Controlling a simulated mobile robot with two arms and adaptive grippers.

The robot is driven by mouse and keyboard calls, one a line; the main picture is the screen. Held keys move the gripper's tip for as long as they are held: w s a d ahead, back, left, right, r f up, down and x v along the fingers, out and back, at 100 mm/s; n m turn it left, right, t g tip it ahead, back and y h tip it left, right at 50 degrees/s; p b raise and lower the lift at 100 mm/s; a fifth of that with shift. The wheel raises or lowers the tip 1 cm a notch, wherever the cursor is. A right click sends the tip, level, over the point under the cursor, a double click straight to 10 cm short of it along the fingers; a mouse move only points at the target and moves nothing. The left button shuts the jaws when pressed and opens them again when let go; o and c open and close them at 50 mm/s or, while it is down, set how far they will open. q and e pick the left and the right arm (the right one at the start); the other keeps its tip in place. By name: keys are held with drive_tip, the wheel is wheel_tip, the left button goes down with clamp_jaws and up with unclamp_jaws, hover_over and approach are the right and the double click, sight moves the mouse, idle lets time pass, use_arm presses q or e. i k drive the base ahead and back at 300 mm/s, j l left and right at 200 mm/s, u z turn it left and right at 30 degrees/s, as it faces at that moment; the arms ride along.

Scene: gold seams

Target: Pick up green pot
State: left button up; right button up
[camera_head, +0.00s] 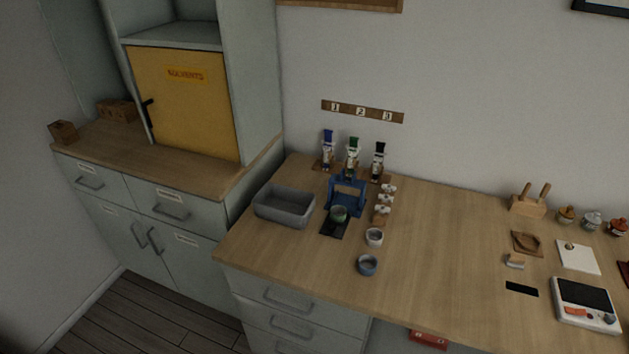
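A small green pot (338,213) stands on a dark mat (333,230) on the wooden worktop. It sits just in front of a blue stand (348,190), close to the stand's base. Neither of my grippers shows in the head view, so nothing is seen holding the pot.
A grey bin (284,206) stands left of the pot. A pale cup (374,237) and a blue-grey cup (367,265) stand to its front right. Small white-topped items (384,201) line its right side. The worktop (440,250) is clear farther right, before a white scale-like device (585,304).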

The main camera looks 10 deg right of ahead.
sight(338, 214)
drive_tip(key=l+z, duration=0.25)
drive_tip(key=l, duration=0.2)
drive_tip(key=l+z, duration=0.25)
drive_tip(key=l, duration=0.25)
drive_tip(key=i+l+z, duration=0.1)
drive_tip(key=l+z, duration=0.15)
drive_tip(key=l, duration=0.2)
drive_tip(key=i+l+z, duration=0.1)
drive_tip(key=l+z, duration=0.15)
drive_tip(key=l, duration=0.2)
